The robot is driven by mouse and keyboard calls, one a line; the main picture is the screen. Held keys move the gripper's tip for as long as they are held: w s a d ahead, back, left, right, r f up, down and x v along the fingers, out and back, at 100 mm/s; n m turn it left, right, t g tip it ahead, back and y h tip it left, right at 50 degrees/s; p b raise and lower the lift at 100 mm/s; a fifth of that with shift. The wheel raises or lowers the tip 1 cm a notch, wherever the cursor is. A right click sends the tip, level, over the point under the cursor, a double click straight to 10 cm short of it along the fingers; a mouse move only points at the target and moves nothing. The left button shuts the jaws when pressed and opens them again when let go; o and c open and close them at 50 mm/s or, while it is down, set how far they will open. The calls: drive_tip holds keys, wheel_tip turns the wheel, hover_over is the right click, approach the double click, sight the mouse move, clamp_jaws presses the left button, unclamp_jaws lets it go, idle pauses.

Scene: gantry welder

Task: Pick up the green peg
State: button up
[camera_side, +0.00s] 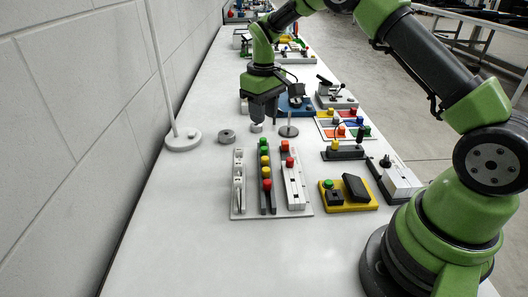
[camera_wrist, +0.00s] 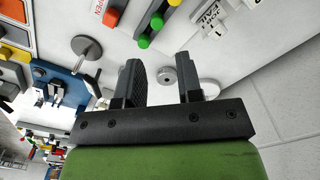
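A rack holds upright coloured pegs, with two green tops at its far end in the side view. The far green peg (camera_side: 264,142) stands just beyond another green top, then yellow and red ones follow toward the near end. Green tops also show at the upper middle of the wrist view, the nearer to my gripper being a green peg (camera_wrist: 144,41). My gripper (camera_side: 264,116) hangs over the table beyond the rack's far end, pointing down. In the wrist view my gripper (camera_wrist: 160,84) has its fingers apart, with no object held between them. The pegs lie ahead of the fingertips, apart from them.
A grey ring (camera_side: 227,136) lies left of my gripper; a disc with a post (camera_side: 288,131) stands right. A white slider panel (camera_side: 239,180) and a panel with red knobs (camera_side: 292,182) flank the pegs. A yellow box (camera_side: 347,195) sits right. The table's left side is mostly clear.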

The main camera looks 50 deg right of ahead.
sight(264, 148)
drive_tip(key=f, duration=1)
drive_tip(key=shift+w+d+f, duration=0.1)
drive_tip(key=shift+d+f, duration=0.15)
drive_tip(key=shift+c, duration=0.2)
clamp_jaws()
